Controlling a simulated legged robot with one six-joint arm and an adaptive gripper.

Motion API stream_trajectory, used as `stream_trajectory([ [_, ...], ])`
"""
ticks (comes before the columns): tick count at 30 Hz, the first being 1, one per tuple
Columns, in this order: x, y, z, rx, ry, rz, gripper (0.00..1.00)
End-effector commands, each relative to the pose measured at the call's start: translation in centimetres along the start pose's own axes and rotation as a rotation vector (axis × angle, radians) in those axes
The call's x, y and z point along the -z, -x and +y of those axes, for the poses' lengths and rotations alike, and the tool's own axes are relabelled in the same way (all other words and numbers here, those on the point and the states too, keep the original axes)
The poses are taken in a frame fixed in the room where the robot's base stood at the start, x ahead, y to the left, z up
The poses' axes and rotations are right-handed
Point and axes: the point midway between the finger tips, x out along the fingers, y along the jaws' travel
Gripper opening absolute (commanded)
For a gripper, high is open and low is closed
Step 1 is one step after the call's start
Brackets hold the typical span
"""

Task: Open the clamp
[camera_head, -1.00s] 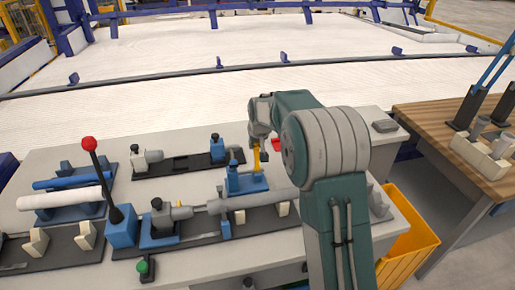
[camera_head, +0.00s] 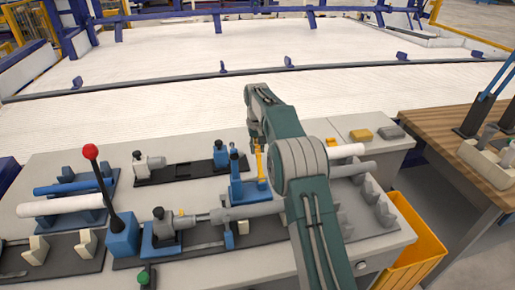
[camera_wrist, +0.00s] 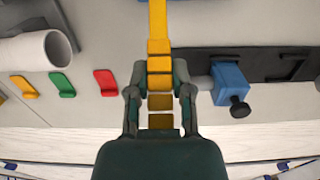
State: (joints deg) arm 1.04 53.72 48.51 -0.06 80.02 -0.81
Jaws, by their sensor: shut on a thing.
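The clamp has a blue body (camera_head: 247,192) and a yellow lever (camera_head: 259,162). It stands at the middle of the grey table, by the long grey pipe (camera_head: 248,211). In the head view the lever stands roughly upright beside the blue post. My gripper (camera_wrist: 160,95) is shut on the yellow lever (camera_wrist: 158,25), with one finger on each side of it in the wrist view. In the head view my gripper is partly hidden behind my arm, at the lever's top.
A red-knobbed lever (camera_head: 91,152) rises at the left, near a white pipe (camera_head: 60,205) and a blue pipe (camera_head: 65,187). A yellow bin (camera_head: 415,245) and a wooden table (camera_head: 450,130) lie right. The wrist view shows a white pipe end (camera_wrist: 40,50) and a blue block (camera_wrist: 230,84).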

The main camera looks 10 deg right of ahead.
Motion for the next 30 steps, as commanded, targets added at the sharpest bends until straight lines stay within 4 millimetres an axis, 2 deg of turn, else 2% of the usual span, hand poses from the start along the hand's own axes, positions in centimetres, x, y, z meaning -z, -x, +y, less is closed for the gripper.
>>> stream_trajectory([
  [18, 0.42, -0.17, -0.1, 0.001, 0.001, -0.013, 0.0],
  [19, 0.43, -0.17, -0.1, 0.001, 0.001, -0.013, 0.37],
  [21, 0.39, -0.18, -0.1, 0.001, 0.001, -0.014, 0.63],
  [30, 0.24, -0.07, -0.05, 0.001, 0.0, -0.017, 0.63],
])
